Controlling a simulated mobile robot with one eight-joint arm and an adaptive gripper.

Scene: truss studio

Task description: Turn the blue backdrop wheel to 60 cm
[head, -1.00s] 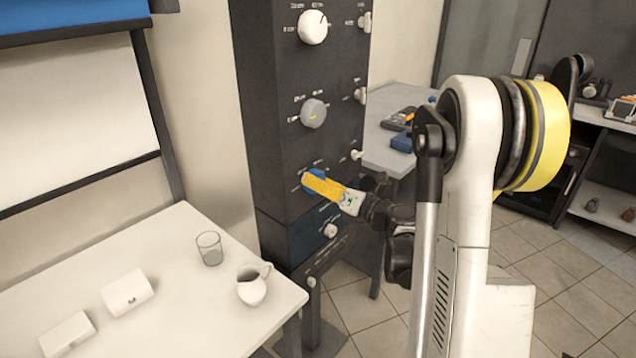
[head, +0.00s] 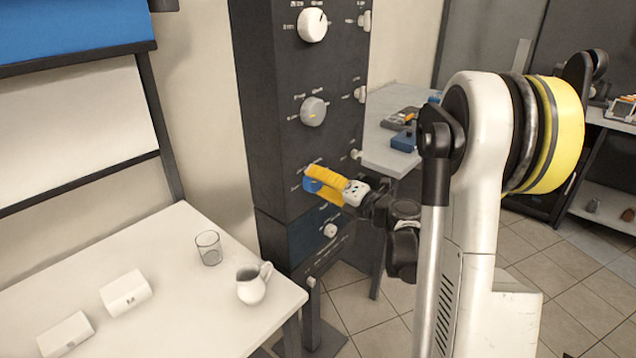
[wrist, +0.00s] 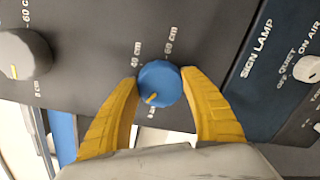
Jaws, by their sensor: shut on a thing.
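The blue backdrop wheel (head: 312,184) is on the dark column's front, below a grey wheel. In the wrist view the blue wheel (wrist: 162,80) lies between the two yellow fingers of my gripper (wrist: 163,92). My gripper (head: 322,184) is shut on it, a finger on either side. Its yellow pointer (wrist: 151,98) points down-left in the wrist view, away from the printed 40 cm and 60 cm marks above the wheel. A small label near the pointer is too partly hidden to read. The blue backdrop (head: 70,35) hangs at upper left over a white panel.
On the column are a white wheel (head: 312,25), a grey wheel (head: 313,111) and a sign lamp knob (head: 330,230). A white table (head: 190,315) at left holds a glass (head: 209,248), a jug (head: 252,284) and two white blocks. A grey table (head: 385,150) stands behind the column.

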